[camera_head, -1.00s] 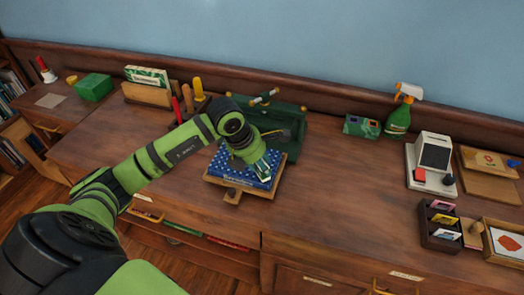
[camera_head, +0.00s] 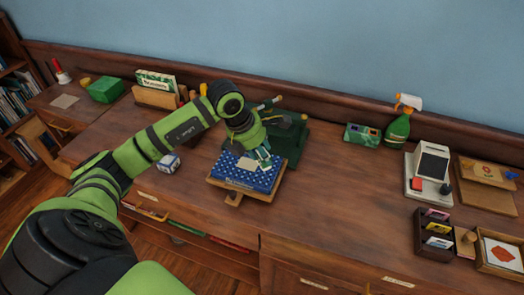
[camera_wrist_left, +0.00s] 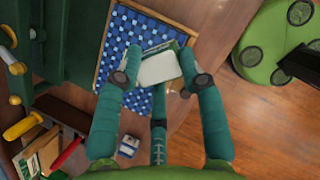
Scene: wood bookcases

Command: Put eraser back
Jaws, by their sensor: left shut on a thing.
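My left gripper (camera_head: 262,156) is over a blue patterned pad (camera_head: 240,177) set on a wooden stand (camera_head: 234,199). In the left wrist view its fingers (camera_wrist_left: 160,82) are shut on a pale block with a green edge (camera_wrist_left: 158,68), which looks like the eraser. The pad lies behind the block in that view; whether the block touches it I cannot tell. The fingers partly hide the block in the head view. A small blue and white box (camera_head: 168,163) stands on the desk left of the pad. My right gripper is not in view.
A dark green stand (camera_head: 290,148) is just behind the pad. A green spray bottle (camera_head: 398,128), a white device (camera_head: 429,170) and a dark card box (camera_head: 434,235) stand to the right. The desk between pad and card box is clear.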

